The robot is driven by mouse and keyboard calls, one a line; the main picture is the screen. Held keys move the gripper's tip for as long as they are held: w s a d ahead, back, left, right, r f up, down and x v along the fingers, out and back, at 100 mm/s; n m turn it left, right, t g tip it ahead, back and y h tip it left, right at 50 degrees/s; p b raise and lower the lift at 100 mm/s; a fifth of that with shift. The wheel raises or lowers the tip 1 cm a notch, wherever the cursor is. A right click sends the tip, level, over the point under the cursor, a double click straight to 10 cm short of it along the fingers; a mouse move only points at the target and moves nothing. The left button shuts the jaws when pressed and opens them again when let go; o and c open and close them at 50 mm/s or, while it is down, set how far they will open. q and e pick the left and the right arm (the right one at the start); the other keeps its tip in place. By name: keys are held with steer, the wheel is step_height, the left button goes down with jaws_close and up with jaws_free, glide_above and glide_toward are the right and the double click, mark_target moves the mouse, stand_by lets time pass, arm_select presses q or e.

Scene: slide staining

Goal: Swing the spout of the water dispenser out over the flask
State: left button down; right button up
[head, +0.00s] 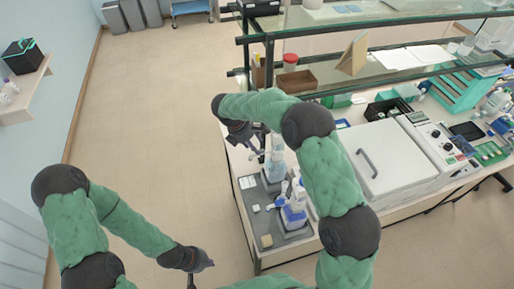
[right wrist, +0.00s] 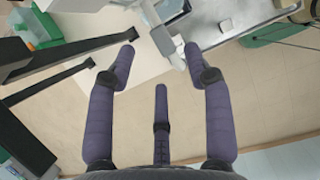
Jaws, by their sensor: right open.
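On a grey tray (head: 261,222) at the bench's left end stand a pale blue-topped bottle (head: 276,158) and, nearer, a white and blue dispenser (head: 294,212). I cannot tell for sure which is the water dispenser, and I cannot make out the flask. My right gripper (head: 256,146) is above the back of the tray, beside the pale bottle. In the right wrist view its fingers (right wrist: 160,50) are spread and empty, with a whitish narrow part (right wrist: 176,50) just beyond them; contact cannot be told. My left gripper (head: 200,267) hangs low over the floor, away from the bench; its fingers are unclear.
A large white box-shaped device with a handle (head: 376,160) stands on the bench right of my right arm. A glass shelf (head: 350,22) on a dark frame spans the back, with a brown box (head: 296,82) below.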

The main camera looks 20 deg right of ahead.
mark_target(261, 154)
steer(key=shift+x, duration=2.15)
steer(key=shift+s, duration=0.1)
jaws_close()
